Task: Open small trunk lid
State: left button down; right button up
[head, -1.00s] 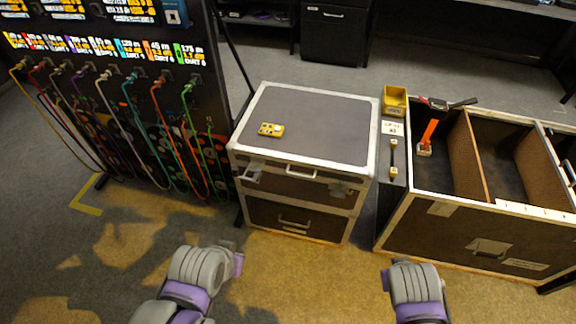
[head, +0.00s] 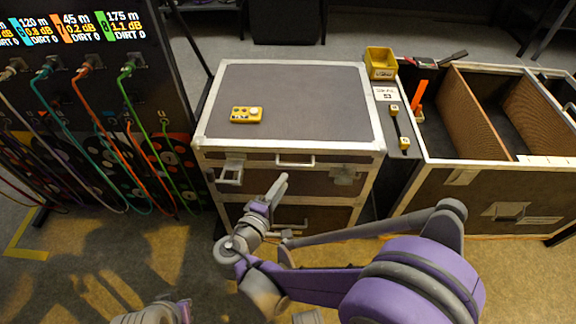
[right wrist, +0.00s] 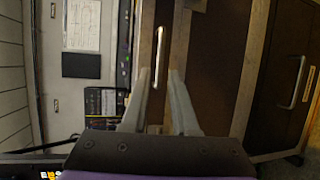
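The small trunk (head: 290,105) stands in the middle of the head view, with a grey lid top, pale metal edges and a dark front. Its lid looks shut. A bar handle (head: 295,161) sits high on the front, with latches (head: 229,172) and (head: 345,175) on either side. My right gripper (head: 279,188) is in front of the trunk, just below that handle in the picture. In the right wrist view its two fingers (right wrist: 159,76) are apart, with a bar handle (right wrist: 158,45) lined up between them; contact cannot be told. Only part of my left arm shows at the bottom left.
A yellow device (head: 247,115) lies on the trunk lid. A larger open case (head: 465,185) with dividers stands close at right, with a yellow bin (head: 381,63) beside it. A cable panel (head: 90,100) stands at left. Floor in front is clear.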

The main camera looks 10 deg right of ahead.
aim_at(295, 165)
jog(key=b+x, duration=0.1)
jog(key=x, duration=0.8)
jog(key=shift+b, duration=0.3)
grip_shut()
dwell(0.9)
